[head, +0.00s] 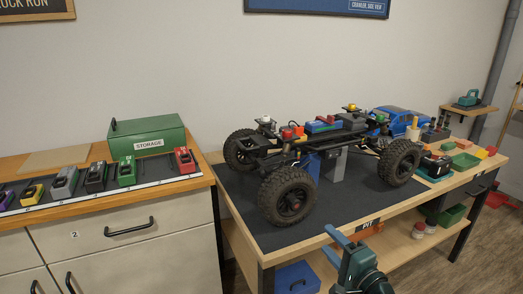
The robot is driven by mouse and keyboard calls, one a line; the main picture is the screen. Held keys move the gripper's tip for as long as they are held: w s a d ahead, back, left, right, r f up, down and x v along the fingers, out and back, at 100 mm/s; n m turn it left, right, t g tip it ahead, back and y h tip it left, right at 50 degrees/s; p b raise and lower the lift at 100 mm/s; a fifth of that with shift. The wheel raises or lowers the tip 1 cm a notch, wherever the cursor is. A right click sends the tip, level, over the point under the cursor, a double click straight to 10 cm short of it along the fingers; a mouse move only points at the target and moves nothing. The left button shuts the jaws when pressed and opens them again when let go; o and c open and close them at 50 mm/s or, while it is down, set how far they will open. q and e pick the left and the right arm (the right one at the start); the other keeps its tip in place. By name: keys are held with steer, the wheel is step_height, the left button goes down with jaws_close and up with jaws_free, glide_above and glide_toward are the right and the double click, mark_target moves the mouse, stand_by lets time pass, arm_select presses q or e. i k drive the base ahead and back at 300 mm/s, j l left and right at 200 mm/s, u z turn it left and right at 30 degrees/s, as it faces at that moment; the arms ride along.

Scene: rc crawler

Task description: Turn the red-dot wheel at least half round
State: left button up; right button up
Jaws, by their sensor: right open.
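The crawler chassis (322,137) stands raised on a grey stand (334,164) on the workbench's dark mat. Three black tyres show: a large near wheel (271,196), a far left wheel (233,155) and a right wheel (391,160). The near wheel's hub has a faint reddish tint, but I cannot make out a clear red dot on any wheel. My right gripper (334,246) is at the bottom centre, in front of the bench's front edge. It is open and empty, apart from the wheels. My left gripper is out of view.
A blue car body (393,121) and several small bins stand at the bench's right end. A green storage box (147,136) and a row of coloured battery packs (64,182) sit on the left cabinet. The mat (240,196) is bare beside the near wheel.

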mark_target(279, 187)
steer(key=k+l, duration=0.25)
steer(key=k, duration=0.2)
steer(key=k+l, duration=0.25)
steer(key=k, duration=0.2)
